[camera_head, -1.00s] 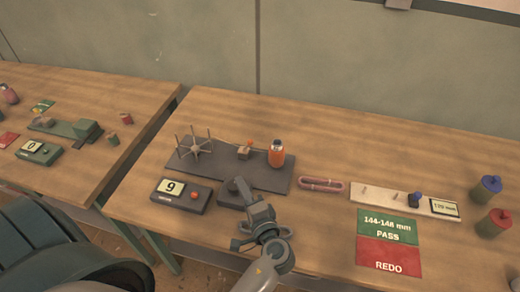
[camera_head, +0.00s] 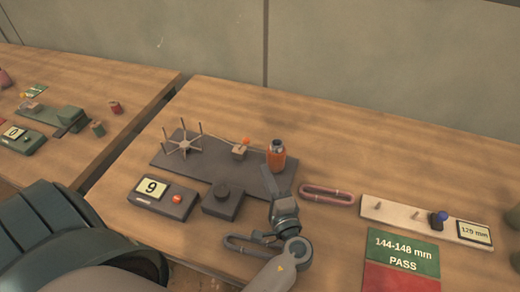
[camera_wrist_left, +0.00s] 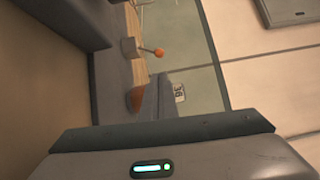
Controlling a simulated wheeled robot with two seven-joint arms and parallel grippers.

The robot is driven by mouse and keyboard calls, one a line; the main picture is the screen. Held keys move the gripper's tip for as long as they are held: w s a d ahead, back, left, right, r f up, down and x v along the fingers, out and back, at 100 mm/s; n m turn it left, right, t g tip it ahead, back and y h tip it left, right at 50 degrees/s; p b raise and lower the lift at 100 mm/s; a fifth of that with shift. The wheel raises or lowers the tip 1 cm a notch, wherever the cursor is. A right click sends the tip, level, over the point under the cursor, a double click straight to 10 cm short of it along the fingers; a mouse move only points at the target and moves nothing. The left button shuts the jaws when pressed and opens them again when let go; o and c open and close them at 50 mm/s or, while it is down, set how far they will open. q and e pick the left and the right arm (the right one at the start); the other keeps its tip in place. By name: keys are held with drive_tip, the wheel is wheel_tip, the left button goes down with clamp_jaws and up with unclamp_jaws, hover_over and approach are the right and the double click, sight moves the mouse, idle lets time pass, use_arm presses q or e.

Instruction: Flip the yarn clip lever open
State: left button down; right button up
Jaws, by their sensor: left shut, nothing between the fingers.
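The yarn clip (camera_head: 239,151) is a small wooden block with an orange-tipped lever (camera_head: 245,141), on the dark base plate (camera_head: 215,172). In the left wrist view the block (camera_wrist_left: 130,47) shows with its orange ball (camera_wrist_left: 159,52) sticking out to the right. My left gripper (camera_head: 268,178) is shut and empty. In the head view it appears just below the orange spool (camera_head: 276,156) and to the lower right of the clip, apart from the clip. My right gripper is not in view.
A counter reading 9 (camera_head: 152,188) and a black knob box (camera_head: 222,201) are in front. A pink yarn loop (camera_head: 327,195) and peg board (camera_head: 395,215) lie to the right. The bench behind the plate is clear.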

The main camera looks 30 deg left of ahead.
sight(243, 145)
use_arm(q)
drive_tip(key=shift+s+r, duration=0.15)
drive_tip(key=shift+s, duration=0.15)
drive_tip(key=shift+w+a+p, duration=0.35)
drive_tip(key=shift+w+a, duration=0.05)
drive_tip(key=shift+w, duration=0.1)
drive_tip(key=p+x, duration=0.3)
drive_tip(key=x, duration=0.4)
drive_tip(key=shift+w+a+r, duration=0.1)
drive_tip(key=shift+w+a, duration=0.05)
drive_tip(key=shift+a, duration=0.1)
drive_tip(key=shift+w+a+p, duration=0.4)
drive_tip(key=shift+w+a, duration=0.05)
drive_tip(key=shift+a, duration=0.1)
